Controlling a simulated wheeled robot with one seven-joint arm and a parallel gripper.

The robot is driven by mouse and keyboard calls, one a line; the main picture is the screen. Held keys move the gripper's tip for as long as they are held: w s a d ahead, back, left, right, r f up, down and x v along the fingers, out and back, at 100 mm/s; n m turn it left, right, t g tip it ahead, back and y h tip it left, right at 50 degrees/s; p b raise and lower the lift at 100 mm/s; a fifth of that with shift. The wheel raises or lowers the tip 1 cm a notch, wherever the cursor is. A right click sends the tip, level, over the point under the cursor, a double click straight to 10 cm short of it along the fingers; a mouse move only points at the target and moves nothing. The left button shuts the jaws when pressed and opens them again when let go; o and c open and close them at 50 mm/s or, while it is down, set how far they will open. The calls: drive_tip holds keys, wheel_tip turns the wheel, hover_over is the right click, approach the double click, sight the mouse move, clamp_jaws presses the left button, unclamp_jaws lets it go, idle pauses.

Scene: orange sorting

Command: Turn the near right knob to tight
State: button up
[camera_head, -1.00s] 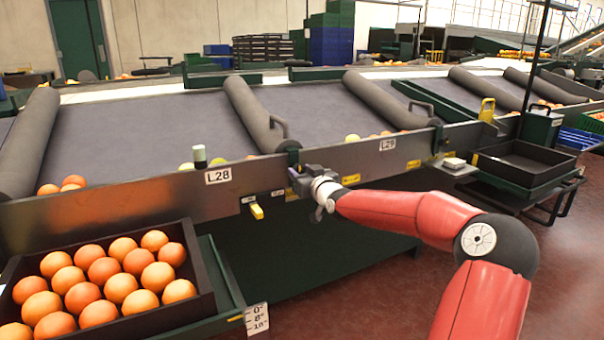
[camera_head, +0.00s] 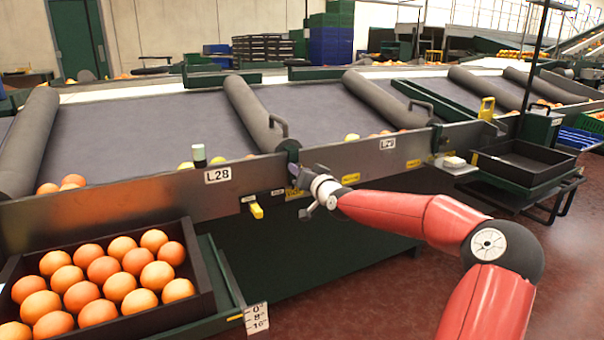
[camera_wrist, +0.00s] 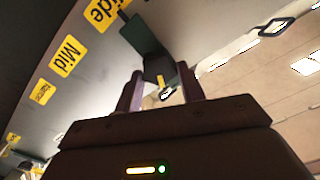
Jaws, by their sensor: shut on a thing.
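My gripper (camera_head: 296,177) is at the metal side panel, just below the green bracket at the end of a grey roller divider. In the wrist view its two fingers (camera_wrist: 160,92) are closed around a dark knob (camera_wrist: 152,70) with a yellow mark. In the head view my gripper mostly hides this knob. Yellow labels run along the panel in the wrist view; one reads "Mid" (camera_wrist: 67,56), and a larger one, cut off at the top, ends in "ide" (camera_wrist: 103,12). The knob's exact pointing direction is hard to tell.
A yellow handle (camera_head: 257,211) sticks out of the panel (camera_head: 130,207) to the left. A black tray (camera_head: 203,278) of oranges stands at front left. An empty black tray (camera_head: 528,160) is at right. The red floor is free at front right.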

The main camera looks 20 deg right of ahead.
drive_tip(key=shift+d+f+m+b, duration=0.15)
drive_tip(key=shift+m+b, duration=1.3)
drive_tip(key=shift+m, duration=1.75)
drive_tip(key=shift+d+f+m+b, duration=0.15)
drive_tip(key=shift+m+b, duration=1.3)
drive_tip(key=shift+m, duration=1.75)
drive_tip(key=shift+a, duration=0.1)
drive_tip(key=o, duration=1)
drive_tip(key=shift+s+b, duration=0.6)
drive_tip(key=shift+s, duration=3.3)
